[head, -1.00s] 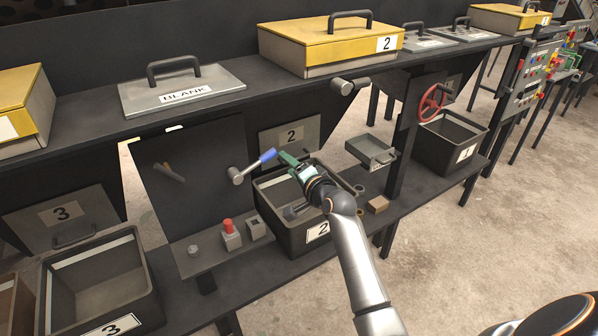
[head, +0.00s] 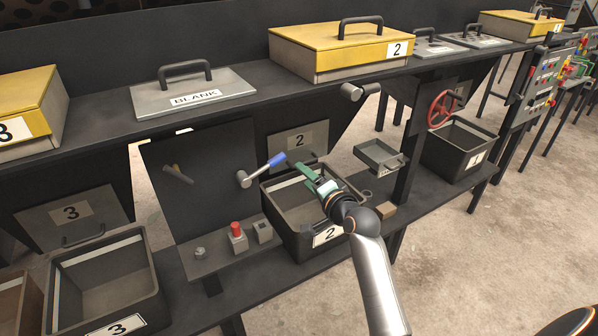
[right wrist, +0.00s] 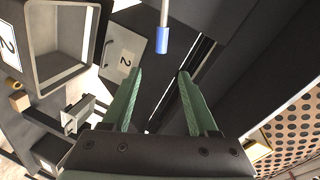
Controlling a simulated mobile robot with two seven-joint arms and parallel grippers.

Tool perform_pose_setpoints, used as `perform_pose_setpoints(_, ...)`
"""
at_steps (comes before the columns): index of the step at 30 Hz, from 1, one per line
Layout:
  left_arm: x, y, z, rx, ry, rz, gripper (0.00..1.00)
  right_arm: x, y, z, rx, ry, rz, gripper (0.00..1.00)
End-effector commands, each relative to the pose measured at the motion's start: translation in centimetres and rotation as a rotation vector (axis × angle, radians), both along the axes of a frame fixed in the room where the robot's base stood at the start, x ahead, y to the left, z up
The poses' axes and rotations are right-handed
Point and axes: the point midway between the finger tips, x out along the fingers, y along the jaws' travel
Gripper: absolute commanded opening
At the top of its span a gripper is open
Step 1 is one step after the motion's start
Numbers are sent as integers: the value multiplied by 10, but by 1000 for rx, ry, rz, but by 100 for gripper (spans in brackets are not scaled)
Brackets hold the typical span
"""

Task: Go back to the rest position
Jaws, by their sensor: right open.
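My right gripper (head: 310,177) is over the back part of bin 2 in the head view, its green fingers pointing up and left. In the right wrist view the two green fingers (right wrist: 158,100) are apart with nothing between them. A lever with a blue grip (head: 277,160) stands just left of the fingertips, apart from them. The blue grip also shows beyond the fingers in the right wrist view (right wrist: 162,40). My left gripper is not in view.
Bin 2 (head: 296,247) is below my right gripper, with bin 3 (head: 150,310) at left and bin 1 (head: 455,172) at right. A red button (head: 236,229), a small grey tray (head: 378,155) and a red handwheel (head: 441,109) are nearby. The shelf edge runs above.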

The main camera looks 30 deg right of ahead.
Motion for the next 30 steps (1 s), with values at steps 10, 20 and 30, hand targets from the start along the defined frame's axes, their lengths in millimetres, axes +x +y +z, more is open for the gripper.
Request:
perform_pose_setpoints(10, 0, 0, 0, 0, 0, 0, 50, -13, 8, -27, -90, 50, 25, 60)
perform_pose_setpoints(20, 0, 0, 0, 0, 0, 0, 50, -143, 79, -184, -707, 310, 353, 60)
perform_pose_setpoints(30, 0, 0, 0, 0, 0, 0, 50, -286, 145, -260, -1085, 378, 736, 60)
